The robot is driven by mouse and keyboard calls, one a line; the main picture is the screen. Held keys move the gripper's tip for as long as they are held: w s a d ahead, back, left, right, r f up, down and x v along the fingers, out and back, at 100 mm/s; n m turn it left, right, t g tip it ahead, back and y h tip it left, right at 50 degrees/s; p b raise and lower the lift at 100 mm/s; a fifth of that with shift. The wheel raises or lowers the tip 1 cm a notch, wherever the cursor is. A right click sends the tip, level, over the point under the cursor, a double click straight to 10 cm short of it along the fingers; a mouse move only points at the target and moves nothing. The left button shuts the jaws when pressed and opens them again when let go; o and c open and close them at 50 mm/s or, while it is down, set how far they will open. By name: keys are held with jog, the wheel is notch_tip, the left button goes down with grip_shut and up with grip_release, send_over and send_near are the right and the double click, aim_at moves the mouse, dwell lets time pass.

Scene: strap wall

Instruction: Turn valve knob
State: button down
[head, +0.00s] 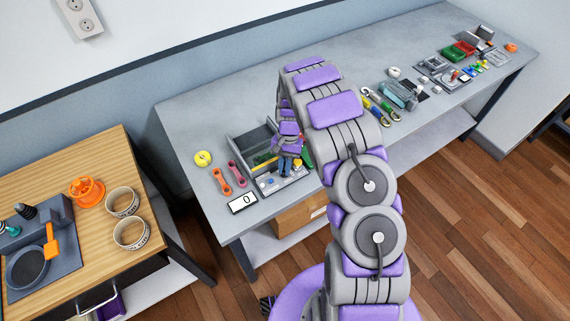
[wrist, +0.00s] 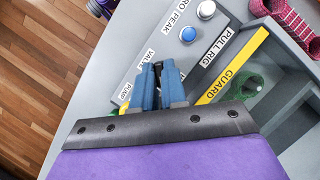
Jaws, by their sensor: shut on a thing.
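My gripper (head: 286,170) is down at the front of the grey panel box (head: 244,143) on the long bench. In the wrist view its blue fingertips (wrist: 158,70) are close together beside the VALVE label (wrist: 146,56). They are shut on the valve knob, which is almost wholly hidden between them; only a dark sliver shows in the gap. The knob's angle cannot be told. A PUMP label (wrist: 125,90) lies just left of the fingers.
A blue button (wrist: 188,34) and a yellow GUARD strip (wrist: 232,68) are close by on the panel. A green mesh cylinder (wrist: 246,87) lies beyond the strip. Orange and pink links (head: 222,181), a yellow ring (head: 203,158) and a display reading 0 (head: 243,202) are left of the box.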

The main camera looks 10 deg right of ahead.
jog(key=n, duration=0.1)
jog(key=n+h+p, duration=0.1)
jog(key=n, duration=0.2)
jog(key=shift+w+a+r+n+h+p, duration=0.15)
jog(key=shift+w+n+h+p, duration=0.15)
jog(key=shift+p, duration=0.1)
jog(key=n+p, duration=0.1)
jog(key=n, duration=0.1)
jog(key=n+h, duration=0.1)
jog(key=n, duration=0.1)
jog(key=shift+s+a+h+p, duration=0.1)
jog(key=shift+h+p, duration=0.2)
jog(key=shift+p, duration=0.05)
jog(key=shift+n, duration=0.3)
jog(key=c, duration=1.3)
grip_release()
jog(key=shift+o, duration=0.6)
jog(key=p+v, duration=0.1)
jog(key=v, duration=1.6)
jog(key=shift+w+a, duration=0.25)
jog(key=shift+a, duration=0.05)
